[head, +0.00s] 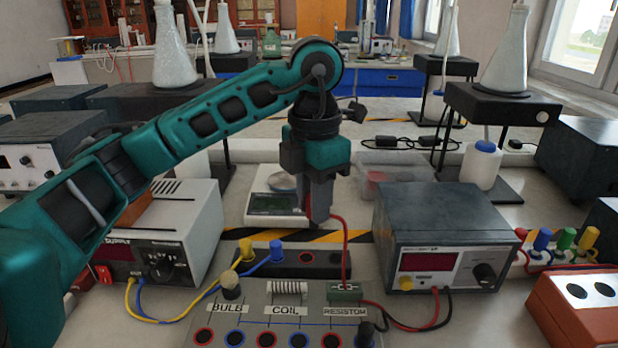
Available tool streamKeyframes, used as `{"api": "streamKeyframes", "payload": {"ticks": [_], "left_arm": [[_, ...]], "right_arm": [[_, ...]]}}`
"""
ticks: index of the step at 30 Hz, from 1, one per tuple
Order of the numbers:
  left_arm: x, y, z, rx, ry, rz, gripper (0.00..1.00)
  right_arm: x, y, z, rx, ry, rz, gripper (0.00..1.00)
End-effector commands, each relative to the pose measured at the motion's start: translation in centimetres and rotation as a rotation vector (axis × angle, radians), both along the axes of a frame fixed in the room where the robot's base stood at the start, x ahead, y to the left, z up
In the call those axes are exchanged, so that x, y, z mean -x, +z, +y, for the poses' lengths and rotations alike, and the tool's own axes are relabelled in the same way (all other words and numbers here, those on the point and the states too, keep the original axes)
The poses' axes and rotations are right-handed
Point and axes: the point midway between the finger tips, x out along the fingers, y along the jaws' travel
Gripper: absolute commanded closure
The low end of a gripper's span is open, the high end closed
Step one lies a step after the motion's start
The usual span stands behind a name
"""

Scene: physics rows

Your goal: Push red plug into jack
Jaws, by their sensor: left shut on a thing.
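My left gripper (318,212) comes down from above and is shut, fingers pointing down, behind and above the black jack strip (290,270). A red cable (346,238) leaves its fingertips on the right and bends down toward the circuit board. A red-ringed jack (306,257) on the strip shows empty, just below and in front of the fingertips, with a gap between. A yellow plug (246,249) and a blue plug (276,250) stand in the strip to its left. My right gripper is not in view.
The circuit board (255,298) with bulb, coil and resistor lies in front. A scale (272,205) sits behind the gripper. Loose leads cross the table.

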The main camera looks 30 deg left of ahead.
Motion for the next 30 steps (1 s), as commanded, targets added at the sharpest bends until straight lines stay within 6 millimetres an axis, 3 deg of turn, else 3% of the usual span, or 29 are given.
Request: {"api": "streamKeyframes", "payload": {"ticks": [26,30], "left_arm": [[11.8,-7.5,-10.8,0.0,0.418,0.001,1.0],[12.0,-10.1,-10.8,0.0,0.44,0.0,1.0]], "right_arm": [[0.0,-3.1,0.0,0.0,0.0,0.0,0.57],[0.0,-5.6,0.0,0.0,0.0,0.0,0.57]]}}
